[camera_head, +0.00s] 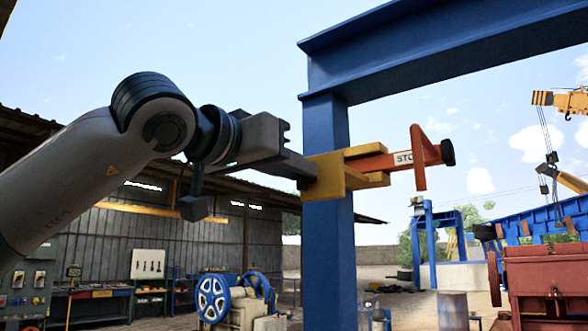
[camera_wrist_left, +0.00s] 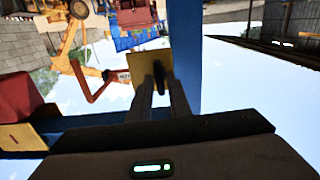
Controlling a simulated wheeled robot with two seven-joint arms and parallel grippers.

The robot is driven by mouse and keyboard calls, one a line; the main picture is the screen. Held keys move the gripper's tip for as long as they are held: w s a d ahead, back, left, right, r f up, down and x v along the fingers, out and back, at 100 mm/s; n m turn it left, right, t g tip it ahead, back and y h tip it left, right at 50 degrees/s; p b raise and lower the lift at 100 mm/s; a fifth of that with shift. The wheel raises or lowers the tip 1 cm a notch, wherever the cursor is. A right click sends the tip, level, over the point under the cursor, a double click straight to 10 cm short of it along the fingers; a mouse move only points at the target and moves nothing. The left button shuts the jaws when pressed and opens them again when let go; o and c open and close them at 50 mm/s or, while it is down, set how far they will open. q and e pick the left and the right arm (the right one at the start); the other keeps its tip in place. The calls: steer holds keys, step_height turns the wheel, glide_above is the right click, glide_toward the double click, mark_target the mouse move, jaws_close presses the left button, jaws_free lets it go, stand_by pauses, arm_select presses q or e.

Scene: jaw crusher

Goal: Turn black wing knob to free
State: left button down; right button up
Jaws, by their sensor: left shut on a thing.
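The black wing knob (camera_wrist_left: 159,73) shows in the left wrist view in front of a yellow plate (camera_wrist_left: 151,64), between my left fingertips. In the head view the knob is hidden behind the gripper and the plate. My left gripper (camera_head: 308,168) reaches in from the left to the yellow bracket (camera_head: 328,178) on the blue post (camera_head: 329,240). It is shut on the knob. An orange-red bar (camera_head: 386,161) with white lettering and a black end runs right from the bracket; it also shows in the left wrist view (camera_wrist_left: 97,83). My right gripper is not in view.
A blue beam (camera_head: 430,45) spans overhead from the post to the right. Below stand a machine with blue wheels (camera_head: 213,298), a workbench (camera_head: 95,292) and a red machine (camera_head: 545,275), all well away. The air around the bracket is open.

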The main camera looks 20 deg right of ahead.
arm_select(q)
steer(key=n+b, duration=0.3)
steer(key=n, duration=0.3)
steer(key=n+b, duration=0.4)
steer(key=n, duration=0.2)
steer(key=n+b, duration=0.3)
steer(key=n, duration=0.3)
steer(key=shift+w+a+f, duration=0.15)
steer(key=shift+w+f, duration=0.1)
steer(key=c, duration=1.8)
jaws_free()
steer(key=shift+c, duration=0.2)
steer(key=shift+a+b, duration=0.1)
steer(key=shift+b, duration=0.2)
